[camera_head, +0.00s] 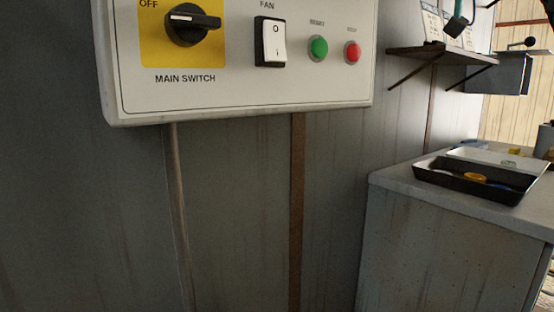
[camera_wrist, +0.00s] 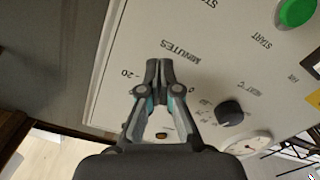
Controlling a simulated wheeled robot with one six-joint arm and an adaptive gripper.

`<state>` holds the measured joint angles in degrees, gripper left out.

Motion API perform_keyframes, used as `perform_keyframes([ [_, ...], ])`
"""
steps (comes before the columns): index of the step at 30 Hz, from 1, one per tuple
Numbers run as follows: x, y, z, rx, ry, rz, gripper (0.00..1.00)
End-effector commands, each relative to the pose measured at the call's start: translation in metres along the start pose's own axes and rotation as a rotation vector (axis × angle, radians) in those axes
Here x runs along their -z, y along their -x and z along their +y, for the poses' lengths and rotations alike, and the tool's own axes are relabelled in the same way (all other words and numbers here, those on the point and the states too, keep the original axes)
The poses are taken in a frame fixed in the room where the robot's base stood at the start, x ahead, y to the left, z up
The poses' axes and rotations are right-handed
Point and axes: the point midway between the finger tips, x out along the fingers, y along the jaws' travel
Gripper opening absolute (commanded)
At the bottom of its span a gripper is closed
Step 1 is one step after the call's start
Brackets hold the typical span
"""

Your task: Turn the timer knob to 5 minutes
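In the camera_wrist view a white control panel (camera_wrist: 125,45) appears upside down. Printed on it are the word MINUTES (camera_wrist: 180,48) and part of a scale, with a 20 mark at the left and a 0 at the right. My gripper (camera_wrist: 158,70) is over the middle of this scale, its two fingertips close together. The timer knob is not visible; the fingers cover where the dial lies. I cannot tell whether anything is between them or whether they touch the panel. The camera_head view shows neither the timer nor my gripper.
A black knob (camera_wrist: 230,112), a white gauge (camera_wrist: 248,143) and a green START button (camera_wrist: 296,12) sit beside my gripper. In the camera_head view a wall box carries a main switch (camera_head: 190,24), fan rocker (camera_head: 270,42) and two buttons. A black tray (camera_head: 470,182) lies on the right counter.

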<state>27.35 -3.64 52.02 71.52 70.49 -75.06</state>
Motion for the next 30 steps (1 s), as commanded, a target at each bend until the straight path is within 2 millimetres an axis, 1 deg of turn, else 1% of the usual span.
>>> perform_keyframes([
  [6,0.003,0.001,0.000,-0.001,0.004,0.005,0.00],
  [17,-0.007,0.002,0.001,-0.002,0.003,0.002,0.00],
  [20,-0.008,0.009,0.002,-0.006,0.002,0.001,0.00],
  [30,-0.008,0.044,0.002,-0.006,0.002,-0.001,0.00],
])
